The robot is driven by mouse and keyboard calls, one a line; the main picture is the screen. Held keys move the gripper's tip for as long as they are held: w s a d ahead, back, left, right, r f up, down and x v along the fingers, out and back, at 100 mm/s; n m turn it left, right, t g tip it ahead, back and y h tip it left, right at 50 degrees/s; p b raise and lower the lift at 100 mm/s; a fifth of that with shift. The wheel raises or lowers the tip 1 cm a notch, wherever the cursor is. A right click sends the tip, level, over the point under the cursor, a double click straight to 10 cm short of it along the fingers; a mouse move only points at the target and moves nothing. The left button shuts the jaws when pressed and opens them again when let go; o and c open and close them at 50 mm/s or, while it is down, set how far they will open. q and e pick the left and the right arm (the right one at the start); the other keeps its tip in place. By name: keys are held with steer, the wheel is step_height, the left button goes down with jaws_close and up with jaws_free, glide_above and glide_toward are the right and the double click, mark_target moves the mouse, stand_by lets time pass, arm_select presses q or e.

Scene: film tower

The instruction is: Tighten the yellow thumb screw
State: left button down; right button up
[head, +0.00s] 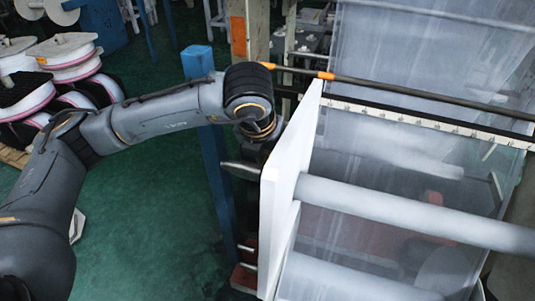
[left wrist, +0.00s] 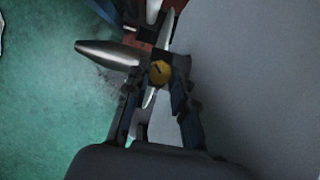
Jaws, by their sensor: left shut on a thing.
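The yellow thumb screw (left wrist: 159,72) shows as a small round knob with a dark slot in the left wrist view. My left gripper (left wrist: 157,82) is shut on it, with one dark finger on each side. In the head view the thumb screw is hidden, and my left gripper (head: 257,150) is mostly hidden at the left side of the white panel (head: 283,190). My right gripper is in neither view.
A silver tapered rod (left wrist: 108,52) sticks out left, close to the thumb screw. The panel's grey face (left wrist: 260,80) is near on the right. A blue post (head: 212,150) stands left of the panel. Clear film (head: 400,170) and rollers (head: 420,212) lie right.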

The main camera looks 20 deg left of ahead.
arm_select(q)
steer(key=m+b, duration=0.2)
steer(key=b, duration=0.1)
steer(key=m+h+b, duration=0.1)
steer(key=m+b, duration=0.1)
steer(key=b, duration=0.1)
steer(key=m+h+b, duration=0.1)
steer(key=m+b, duration=0.1)
steer(key=b, duration=0.1)
steer(key=shift+w+a+f+b, duration=0.1)
steer(key=shift+a+f+b, duration=0.15)
steer(key=shift+b, duration=0.1)
steer(key=m+g+h+b, duration=0.1)
steer(key=m, duration=0.1)
steer(key=shift+a+r+m+b, duration=0.1)
steer(key=shift+r+m+b, duration=0.05)
steer(key=shift+m+b, duration=0.2)
steer(key=shift+w+r+m+g+h+b, duration=0.15)
steer(key=shift+m+g+h+b, duration=0.35)
steer(key=shift+m, duration=1.05)
steer(key=c, duration=1.4)
jaws_free()
steer(key=shift+a+r, duration=0.1)
steer(key=v, duration=1.1)
steer(key=shift+a+r, duration=0.15)
steer(key=shift+r, duration=0.25)
